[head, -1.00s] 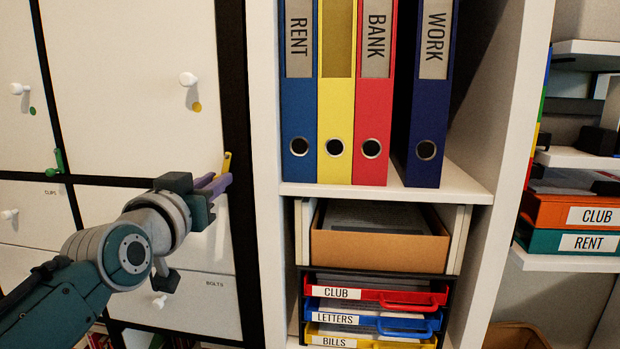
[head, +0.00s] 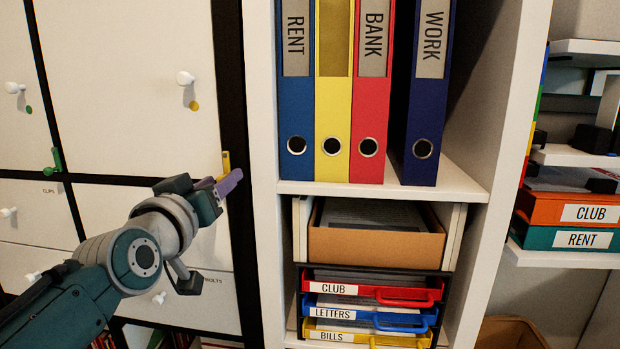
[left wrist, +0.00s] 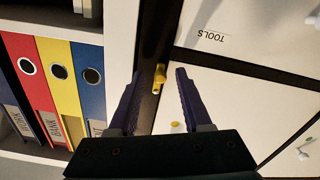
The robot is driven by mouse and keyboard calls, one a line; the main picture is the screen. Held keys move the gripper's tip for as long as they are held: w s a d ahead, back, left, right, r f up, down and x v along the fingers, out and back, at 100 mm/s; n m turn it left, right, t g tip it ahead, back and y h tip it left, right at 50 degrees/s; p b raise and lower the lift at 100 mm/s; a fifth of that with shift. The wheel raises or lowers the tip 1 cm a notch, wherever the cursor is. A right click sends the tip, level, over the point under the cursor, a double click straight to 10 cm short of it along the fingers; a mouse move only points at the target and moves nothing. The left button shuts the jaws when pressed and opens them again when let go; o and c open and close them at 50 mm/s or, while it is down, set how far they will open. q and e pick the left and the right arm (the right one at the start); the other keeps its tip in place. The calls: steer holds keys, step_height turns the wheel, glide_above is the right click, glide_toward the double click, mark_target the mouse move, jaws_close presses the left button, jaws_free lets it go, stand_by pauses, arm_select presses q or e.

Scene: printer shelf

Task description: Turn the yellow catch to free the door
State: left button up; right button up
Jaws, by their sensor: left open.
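The yellow catch (head: 226,163) sits at the lower right corner of the upper white door (head: 130,80), beside the black frame strip. It looks about upright, and its lower end is near my fingers. My left gripper (head: 226,185) is open, with purple fingers, just below the catch in the head view. In the left wrist view the catch (left wrist: 160,75) shows beyond the gap between the two open fingers (left wrist: 154,85), with clear space on both sides. I cannot tell how far ahead of the fingertips it is. The door looks closed. My right gripper is not in view.
A white knob (head: 185,78) is on the upper door, above a yellow dot. A green catch (head: 57,159) is on the door to the left. The shelf upright (head: 262,170) stands close to the right of my fingers, with binders (head: 333,120) and trays (head: 370,295) beyond it.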

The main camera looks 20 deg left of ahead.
arm_select(q)
steer(key=v, duration=1)
steer(key=shift+p, duration=0.45)
steer(key=shift+d, duration=0.1)
